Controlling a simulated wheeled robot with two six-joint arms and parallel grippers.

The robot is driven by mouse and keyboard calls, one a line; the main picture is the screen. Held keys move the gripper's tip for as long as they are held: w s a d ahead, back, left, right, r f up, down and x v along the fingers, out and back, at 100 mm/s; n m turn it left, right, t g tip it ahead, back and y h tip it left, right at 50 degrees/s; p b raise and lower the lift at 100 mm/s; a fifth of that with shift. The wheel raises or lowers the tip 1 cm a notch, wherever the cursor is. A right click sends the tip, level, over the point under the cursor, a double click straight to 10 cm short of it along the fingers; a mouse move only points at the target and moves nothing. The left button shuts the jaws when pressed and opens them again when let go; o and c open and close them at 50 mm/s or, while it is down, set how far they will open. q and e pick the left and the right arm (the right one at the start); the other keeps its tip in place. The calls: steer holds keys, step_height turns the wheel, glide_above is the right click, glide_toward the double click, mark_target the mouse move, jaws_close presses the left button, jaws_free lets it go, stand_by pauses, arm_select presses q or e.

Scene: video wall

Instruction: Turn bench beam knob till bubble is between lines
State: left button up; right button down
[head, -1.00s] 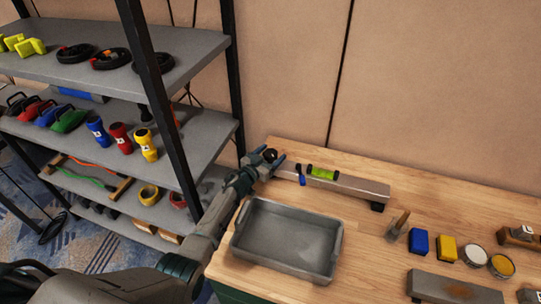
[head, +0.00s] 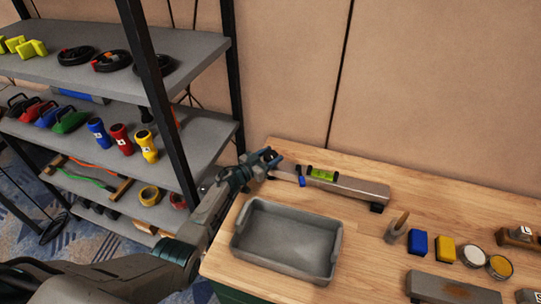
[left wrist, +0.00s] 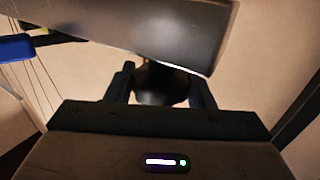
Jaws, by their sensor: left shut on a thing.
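The grey bench beam (head: 350,186) lies along the back of the wooden bench. A green bubble level (head: 323,174) sits on top of it; the bubble is too small to place against its lines. A small blue part (head: 302,181) is beside the level. My left gripper (head: 268,157) is at the beam's left end. In the left wrist view its two fingers are on either side of a dark round knob (left wrist: 160,85), shut on it, and the beam (left wrist: 150,30) crosses above. The knob is mostly hidden in the head view. My right gripper is not in view.
A grey tray (head: 240,242) stands in front of the beam. A brush (head: 397,226), a blue block (head: 418,242), a yellow block (head: 445,249) and round tins (head: 473,256) are to the right. A loaded shelf rack (head: 190,130) stands at left.

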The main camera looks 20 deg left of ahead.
arm_select(q)
steer(key=shift+w+f+m+g+h+b, duration=0.1)
steer(key=shift+f+m+g+h+b, duration=0.1)
steer(key=shift+m+g+h+b, duration=0.65)
steer(key=m+g+h+b, duration=0.5)
steer(key=b, duration=0.2)
steer(key=shift+g, duration=0.25)
steer(key=shift+r+m+g+h+b, duration=0.1)
steer(key=shift+m+g+h+b, duration=0.2)
steer(key=shift+g+b, duration=0.4)
steer(key=o, duration=1)
steer(key=shift+c, duration=0.2)
steer(key=shift+r, duration=0.15)
